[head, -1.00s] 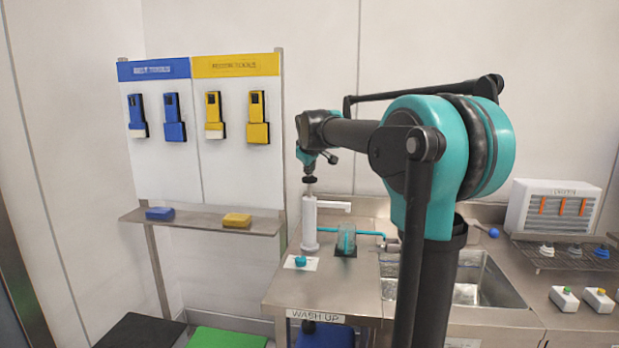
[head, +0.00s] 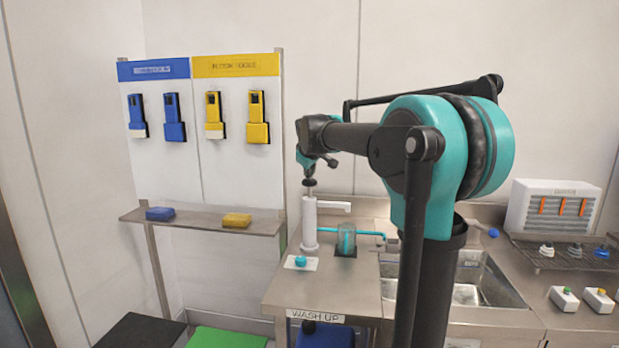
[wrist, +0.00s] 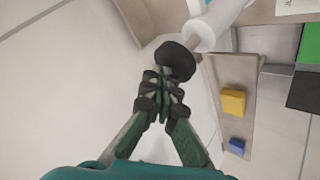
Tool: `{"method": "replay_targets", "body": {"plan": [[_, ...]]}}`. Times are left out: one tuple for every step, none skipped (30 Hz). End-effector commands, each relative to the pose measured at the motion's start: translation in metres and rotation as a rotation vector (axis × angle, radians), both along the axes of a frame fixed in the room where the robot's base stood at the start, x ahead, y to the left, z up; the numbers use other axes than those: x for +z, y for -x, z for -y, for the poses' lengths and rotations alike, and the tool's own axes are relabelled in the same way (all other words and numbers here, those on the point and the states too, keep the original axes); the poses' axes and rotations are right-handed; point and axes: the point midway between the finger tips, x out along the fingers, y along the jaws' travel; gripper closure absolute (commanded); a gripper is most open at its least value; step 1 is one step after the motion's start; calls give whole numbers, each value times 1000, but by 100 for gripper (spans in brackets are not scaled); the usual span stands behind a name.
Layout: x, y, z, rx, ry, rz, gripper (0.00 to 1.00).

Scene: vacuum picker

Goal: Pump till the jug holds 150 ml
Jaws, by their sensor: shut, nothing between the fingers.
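The white pump (head: 310,225) stands upright on the steel counter, with a spout pointing right. Its black knob (head: 309,183) sits on a thin rod above the body; the knob also shows in the wrist view (wrist: 175,61). The clear jug (head: 347,236) stands just right of the pump, below the spout end, with a turquoise mark or tube showing at it. Its liquid level is too small to read. My gripper (wrist: 163,82) is shut and empty, its fingertips right at the knob from above; I cannot tell whether they touch.
A turquoise knob (head: 300,261) on a white card lies in front of the pump. A sink (head: 465,280) is at the right. A shelf (head: 200,223) with blue and yellow blocks is at the left, under a tool board (head: 165,185).

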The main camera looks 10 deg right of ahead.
Motion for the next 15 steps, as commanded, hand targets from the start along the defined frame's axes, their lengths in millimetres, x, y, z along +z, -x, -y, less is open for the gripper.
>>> {"method": "replay_targets", "body": {"plan": [[-1,0,0,-1,0,-1,100],[-1,0,0,-1,0,-1,100],[-2,0,0,-1,0,-1,100],[-2,0,0,-1,0,-1,100],[-2,0,0,-1,0,-1,100],[-3,0,0,-1,0,-1,100],[-3,0,0,-1,0,-1,100],[-4,0,0,-1,0,-1,100],[-4,0,0,-1,0,-1,100],[-4,0,0,-1,0,-1,100],[-5,0,0,-1,0,-1,100],[-5,0,0,-1,0,-1,100],[-6,0,0,-1,0,-1,100],[-6,0,0,-1,0,-1,100],[-6,0,0,-1,0,-1,100]]}}
